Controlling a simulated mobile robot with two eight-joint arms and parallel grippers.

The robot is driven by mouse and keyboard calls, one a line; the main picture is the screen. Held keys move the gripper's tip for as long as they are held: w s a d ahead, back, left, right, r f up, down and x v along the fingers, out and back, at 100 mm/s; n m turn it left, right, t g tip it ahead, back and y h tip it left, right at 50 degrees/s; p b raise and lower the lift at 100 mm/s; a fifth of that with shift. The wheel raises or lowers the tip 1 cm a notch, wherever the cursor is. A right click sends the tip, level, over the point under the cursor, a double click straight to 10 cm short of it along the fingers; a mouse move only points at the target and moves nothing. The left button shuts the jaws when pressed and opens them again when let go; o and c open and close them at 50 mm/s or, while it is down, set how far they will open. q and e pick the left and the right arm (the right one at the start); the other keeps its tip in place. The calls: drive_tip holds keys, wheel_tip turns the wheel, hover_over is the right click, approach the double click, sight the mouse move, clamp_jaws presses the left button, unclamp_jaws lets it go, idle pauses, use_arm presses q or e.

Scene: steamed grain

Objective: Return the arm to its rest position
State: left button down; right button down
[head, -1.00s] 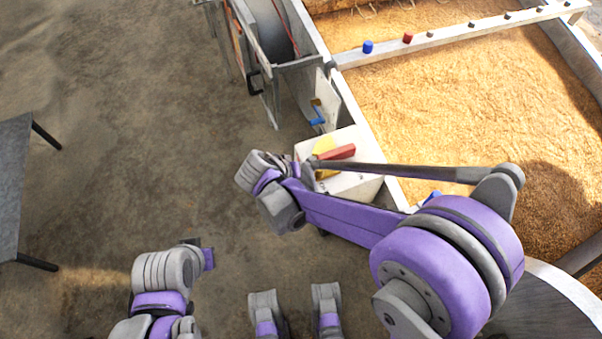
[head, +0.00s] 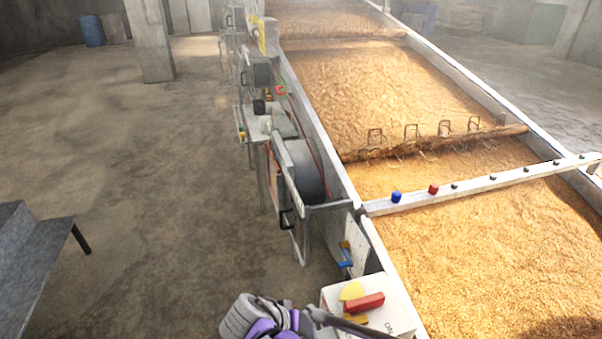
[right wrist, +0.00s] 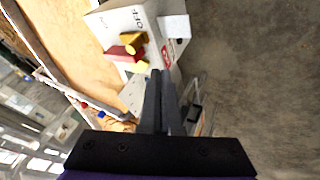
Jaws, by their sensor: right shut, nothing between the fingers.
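The white box (right wrist: 118,22) with "OFF" lettering lies beyond the fingertips in that view. It carries a red block-like piece (head: 364,302) and yellow pieces (head: 351,291). I cannot tell whether the fingers touch anything, but they appear apart from the box. My left gripper is out of view.
A long trough of golden grain (head: 480,240) runs along the right, crossed by a white beam (head: 470,186) with coloured knobs. A drum-like wheel (head: 305,170) and panels line its left side. A grey table (head: 30,250) stands at left. The floor between is clear.

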drive_tip(key=s+d+y, duration=0.5)
drive_tip(key=s+d, duration=1.1)
drive_tip(key=d, duration=0.1)
wheel_tip(320, 180, up, 13)
drive_tip(key=w+p, duration=0.2)
drive_tip(key=p, duration=1)
drive_tip(key=shift+a+f, duration=0.15)
drive_tip(key=shift+a, duration=0.2)
